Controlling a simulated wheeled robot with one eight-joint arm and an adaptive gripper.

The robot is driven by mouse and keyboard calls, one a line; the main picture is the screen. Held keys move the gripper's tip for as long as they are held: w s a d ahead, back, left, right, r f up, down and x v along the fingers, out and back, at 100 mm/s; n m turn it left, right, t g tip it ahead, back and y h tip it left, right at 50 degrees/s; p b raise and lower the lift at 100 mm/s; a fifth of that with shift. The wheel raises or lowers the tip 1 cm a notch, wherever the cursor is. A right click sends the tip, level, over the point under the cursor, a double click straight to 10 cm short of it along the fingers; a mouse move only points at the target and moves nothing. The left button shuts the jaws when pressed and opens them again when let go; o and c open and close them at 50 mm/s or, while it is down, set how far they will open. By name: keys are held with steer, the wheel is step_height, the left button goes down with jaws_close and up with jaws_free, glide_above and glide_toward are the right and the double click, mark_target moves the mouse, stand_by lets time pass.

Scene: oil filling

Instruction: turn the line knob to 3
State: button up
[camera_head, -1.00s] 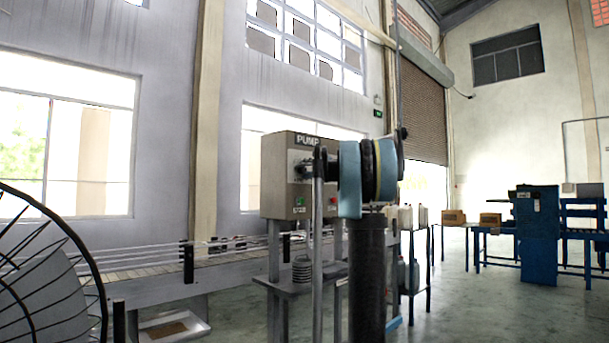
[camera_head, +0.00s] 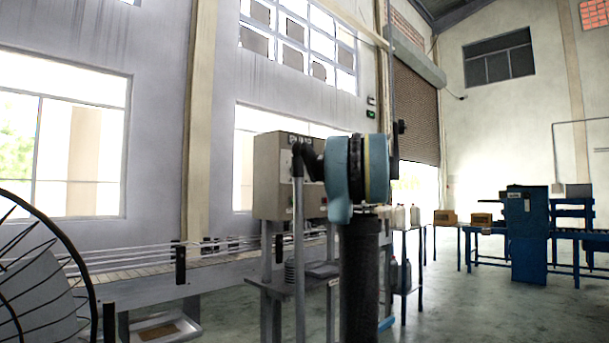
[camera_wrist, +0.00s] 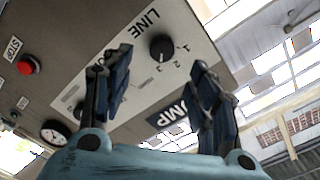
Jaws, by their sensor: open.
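The line knob (camera_wrist: 161,47) is a round black dial on the pale LINE plate, with the numbers 1, 2 and 3 along its right and lower side in the wrist view. Its exact setting is too small to tell. My gripper (camera_wrist: 158,68) is open, with its two dark blue fingers apart and the knob showing between and just beyond their tips. Nothing is held. In the head view the pump box (camera_head: 270,185) stands left of my arm, and the knob cannot be made out there.
A red STOP button (camera_wrist: 29,65) and a round gauge (camera_wrist: 55,132) sit on the panel's left. A dark part on the plate is partly hidden behind the left finger. A conveyor (camera_head: 140,275) runs left of the pump. A blue machine (camera_head: 527,235) stands far right.

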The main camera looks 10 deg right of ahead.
steer(key=shift+v, duration=1.4)
steer(key=shift+f, duration=0.1)
steer(key=s+a+f+n+g+h, duration=0.1)
steer(key=s+a+f+g, duration=0.45)
steer(key=s+f, duration=0.75)
steer(key=s+a+f+n+g+h, duration=0.25)
steer(key=s+a+f, duration=0.65)
steer(key=f, duration=0.7)
steer(key=s+d+f+g+h, duration=0.2)
steer(key=s+d+f+h, duration=0.1)
steer(key=s+f, duration=0.9)
steer(key=s+d+f+g+h, duration=0.2)
steer(key=s+d+f+h, duration=0.2)
steer(key=s+f, duration=0.9)
steer(key=s+x, duration=0.1)
steer(key=x, duration=0.5)
steer(key=shift+s+d+f, duration=0.25)
steer(key=shift+d+f, duration=0.05)
steer(key=shift+f, duration=0.1)
steer(key=shift+w+f+g, duration=0.2)
steer(key=shift+w+g, duration=0.1)
steer(key=shift+w, duration=0.2)
